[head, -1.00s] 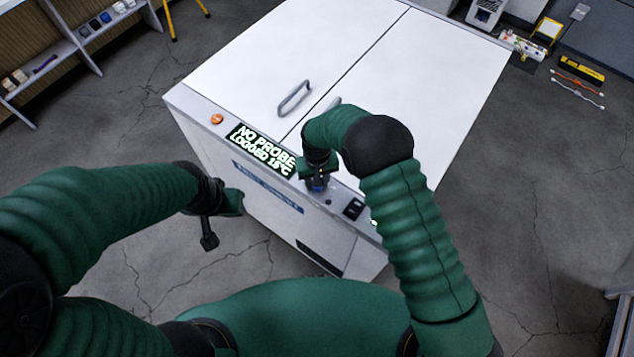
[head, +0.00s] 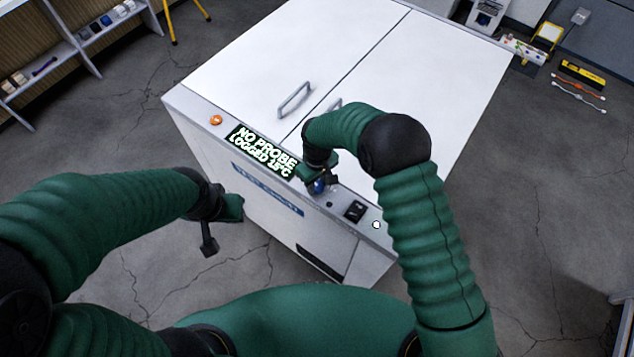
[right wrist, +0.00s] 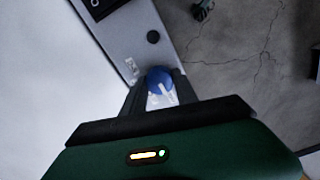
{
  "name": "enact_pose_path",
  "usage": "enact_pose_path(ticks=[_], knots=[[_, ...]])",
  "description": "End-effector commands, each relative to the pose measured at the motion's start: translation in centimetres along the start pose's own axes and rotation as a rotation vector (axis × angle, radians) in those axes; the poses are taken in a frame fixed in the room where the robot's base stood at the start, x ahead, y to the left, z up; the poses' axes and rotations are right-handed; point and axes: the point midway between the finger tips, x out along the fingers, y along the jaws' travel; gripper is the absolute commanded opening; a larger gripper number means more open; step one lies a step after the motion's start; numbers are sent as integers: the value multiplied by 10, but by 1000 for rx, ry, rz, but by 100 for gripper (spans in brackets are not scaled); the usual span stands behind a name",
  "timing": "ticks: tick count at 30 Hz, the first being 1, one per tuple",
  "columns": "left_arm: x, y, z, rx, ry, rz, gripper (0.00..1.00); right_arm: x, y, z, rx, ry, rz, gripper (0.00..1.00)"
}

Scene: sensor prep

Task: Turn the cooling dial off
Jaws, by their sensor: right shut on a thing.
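The cooling dial is a small blue knob (head: 317,187) on the sloped front strip of a white chest unit (head: 420,75). My right gripper (head: 318,183) reaches down over the strip and is shut on this dial. In the right wrist view the blue dial (right wrist: 159,80) sits between the two dark fingers, with white marks on its face. A round lamp (head: 376,225) on the strip's right end looks white. My left gripper (head: 222,220) hangs in front of the unit's left side, away from the dial; its finger opening cannot be made out.
A display (head: 262,150) reads "NO PROBE LOGGED 18°C". An orange button (head: 216,120) is left of it, and a black rocker switch (head: 355,211) is right of the dial. Lid handles (head: 294,99) stand up behind. Shelves (head: 75,45) stand far left.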

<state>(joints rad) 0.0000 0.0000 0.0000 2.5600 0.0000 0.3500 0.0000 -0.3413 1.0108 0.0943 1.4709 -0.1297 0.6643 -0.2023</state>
Motion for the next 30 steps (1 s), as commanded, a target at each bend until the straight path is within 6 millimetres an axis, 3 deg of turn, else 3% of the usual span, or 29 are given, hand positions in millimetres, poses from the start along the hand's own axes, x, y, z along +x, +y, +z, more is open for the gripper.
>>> enact_pose_path(ticks=[6,7,12,23,26,30], knots=[[0,0,0,0,0,0,0,0,0,1,-2,-4,0,0],[0,0,0,0,0,0,0,0,0,1,-2,-4,0,38],[0,0,0,0,0,0,0,0,0,1,-1,-3,0,57],[2,0,0,0,0,0,0,-6,1,-1,0,1,1,57],[7,0,2,0,0,0,0,-24,1,-2,0,4,2,57],[16,0,4,0,0,0,0,-62,1,-2,0,6,3,57]])
